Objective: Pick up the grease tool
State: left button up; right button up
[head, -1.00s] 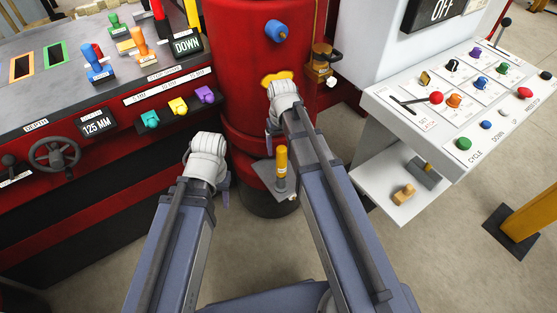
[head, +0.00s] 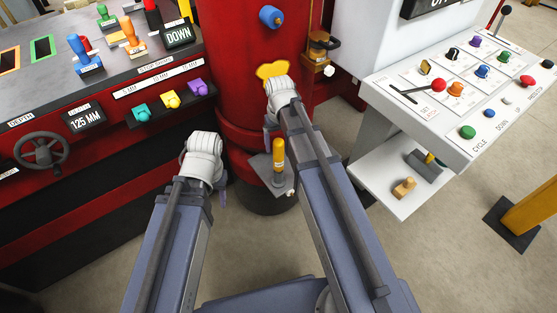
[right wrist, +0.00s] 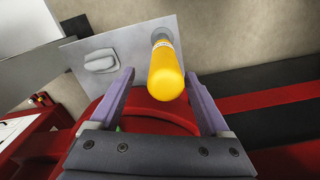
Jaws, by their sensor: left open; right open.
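The grease tool looks to be the upright yellow cylinder (head: 279,155) with a dark collar, standing on a small grey plate (head: 262,168) at the foot of the red column. In the right wrist view the yellow tool (right wrist: 165,78) stands between the spread purple fingers of my right gripper (right wrist: 160,77), with neither finger clearly touching it. That gripper is open and empty. In the head view, my right gripper (head: 270,135) is mostly hidden behind its white wrist, above the plate. My left gripper (head: 222,192) shows only partly, left of the plate, and is open.
The red press bench (head: 80,190) with handwheel and knobs fills the left. The white control console (head: 440,100) is at right, above a white shelf (head: 385,190) holding a wooden block (head: 404,187). A yellow post (head: 535,215) stands far right. Open floor lies in front.

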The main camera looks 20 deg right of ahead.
aim_at(279, 155)
jog(key=f+b, duration=0.4)
jog(key=f, duration=0.1)
jog(key=shift+s+a, duration=0.25)
jog(key=shift+s, duration=0.15)
jog(key=shift+r, duration=0.15)
grip_shut()
